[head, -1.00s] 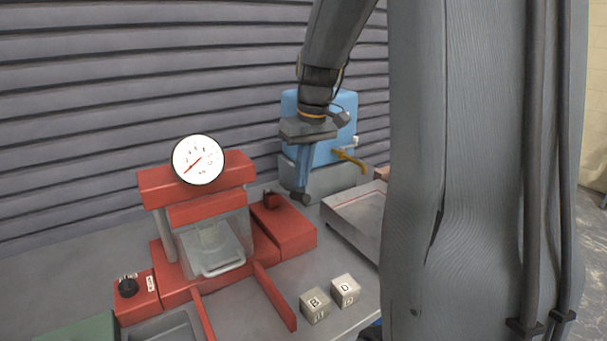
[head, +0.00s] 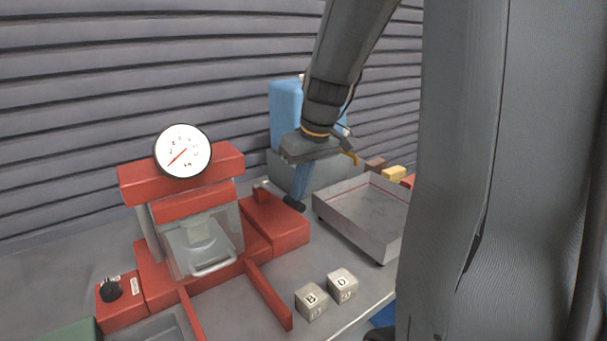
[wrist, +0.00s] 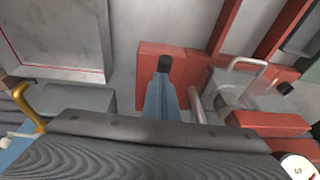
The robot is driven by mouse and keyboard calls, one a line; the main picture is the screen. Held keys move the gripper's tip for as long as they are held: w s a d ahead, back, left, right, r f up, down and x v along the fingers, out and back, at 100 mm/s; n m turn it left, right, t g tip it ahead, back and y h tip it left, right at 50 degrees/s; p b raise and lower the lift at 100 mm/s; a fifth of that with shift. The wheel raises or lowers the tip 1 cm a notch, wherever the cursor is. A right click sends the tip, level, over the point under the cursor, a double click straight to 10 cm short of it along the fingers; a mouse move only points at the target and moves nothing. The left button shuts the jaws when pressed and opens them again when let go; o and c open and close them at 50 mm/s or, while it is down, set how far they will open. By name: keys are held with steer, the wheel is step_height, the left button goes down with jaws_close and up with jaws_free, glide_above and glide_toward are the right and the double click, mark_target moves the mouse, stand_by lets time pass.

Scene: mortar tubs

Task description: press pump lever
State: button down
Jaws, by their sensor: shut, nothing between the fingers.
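The red press (head: 150,197) with a round white gauge stands at the left in the head view. A low red pump block (head: 278,226) joins its right side. A short upright piece (head: 262,191) on that block may be the lever's mount; I cannot make out a full lever. My gripper (head: 294,203) points down with blue, dark-tipped fingers, shut and empty, by the block's back right edge. In the wrist view the gripper (wrist: 164,66) overlaps the red block (wrist: 150,53); I cannot tell whether it touches it.
A blue tank (head: 286,110) with a yellow tap stands behind my gripper. A metal tray (head: 355,215) is to the right. Two lettered cubes, B (head: 311,301) and D (head: 342,285), sit in front. A black knob (head: 110,289) is at the left.

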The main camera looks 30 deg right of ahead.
mark_target(304, 212)
steer(key=f+b, duration=0.1)
steer(key=f, duration=0.1)
steer(key=s+f+b, duration=0.1)
steer(key=f, duration=0.2)
steer(key=shift+s+f, duration=0.15)
steer(key=shift+s, duration=0.05)
steer(key=shift+s+f, duration=0.2)
steer(key=shift+f, duration=0.15)
steer(key=s+p+v, duration=0.1)
steer(key=p+v, duration=0.1)
steer(key=v, duration=1.2)
steer(key=shift+s+d+f, duration=0.15)
steer(key=shift+s+d, duration=0.2)
steer(key=shift+d, duration=0.1)
stand_by(0.8)
